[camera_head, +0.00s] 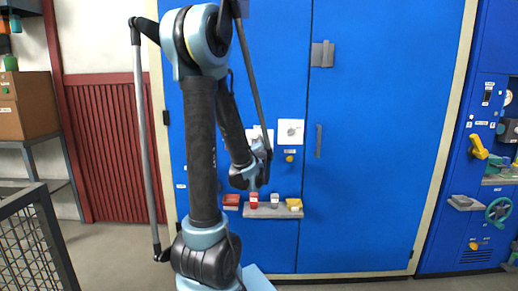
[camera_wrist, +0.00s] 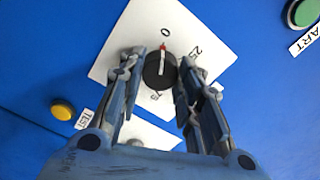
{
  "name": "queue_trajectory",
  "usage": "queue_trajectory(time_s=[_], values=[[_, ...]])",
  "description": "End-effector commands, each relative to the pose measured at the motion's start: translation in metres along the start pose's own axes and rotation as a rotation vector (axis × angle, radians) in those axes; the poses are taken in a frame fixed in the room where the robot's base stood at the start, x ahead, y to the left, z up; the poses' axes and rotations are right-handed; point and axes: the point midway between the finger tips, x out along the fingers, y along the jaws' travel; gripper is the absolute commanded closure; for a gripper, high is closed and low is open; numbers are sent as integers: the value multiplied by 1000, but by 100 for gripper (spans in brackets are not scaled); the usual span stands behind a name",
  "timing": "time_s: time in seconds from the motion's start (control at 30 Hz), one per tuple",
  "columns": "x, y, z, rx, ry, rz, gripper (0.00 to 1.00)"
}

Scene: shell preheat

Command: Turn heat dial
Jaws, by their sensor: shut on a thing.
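The heat dial (camera_wrist: 160,74) is a round black knob with a red-tipped white pointer, seen in the wrist view on a white plate (camera_wrist: 133,33) marked 0, 25 and 75. The pointer is near the 0. My gripper (camera_wrist: 162,70) has one finger on each side of the knob and is shut on it. In the head view my gripper reaches the blue panel, and the arm hides the dial there.
A yellow button (camera_wrist: 63,109) labelled TEST and a green START button (camera_wrist: 303,12) flank the plate. In the head view, a small shelf (camera_head: 272,212) with several small items sits below my gripper. A railing (camera_head: 38,240) stands at the left.

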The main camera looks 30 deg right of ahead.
Motion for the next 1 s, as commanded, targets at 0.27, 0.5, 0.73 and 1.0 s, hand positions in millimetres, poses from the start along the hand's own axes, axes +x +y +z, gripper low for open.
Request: queue_trajectory(time_s=[0.27, 0.5, 0.73, 1.0], values=[[-1, 1, -1, -99, 4, 3, 92], [0, 1, -2, -123, 4, 3, 91], [0, 1, -2, -123, 5, 3, 92], [0, 1, -2, -122, 4, 3, 47]])
